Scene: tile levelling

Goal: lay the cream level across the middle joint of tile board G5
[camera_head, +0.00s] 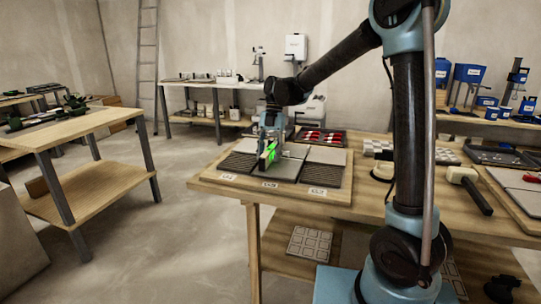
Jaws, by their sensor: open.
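A tile board (287,193) lies at the front left of the wooden workbench, with dark ribbed and plain light grey tiles and small white labels along its front edge. The labels are too small to read, so I cannot tell which is G5. My gripper (268,158) points down over the middle of this board and hides part of its tiles and joints. It is open. Bright green patches show at its fingers; I cannot tell what they are. I cannot make out the cream level for certain; it may be hidden by my gripper.
A dark tray (342,139) with red and white items stands behind the board. A mallet (463,175) with a pale head and black handle lies to the right. Another board (526,203) lies at the far right. Bare bench top (385,212) shows between. A side table (80,124) stands left.

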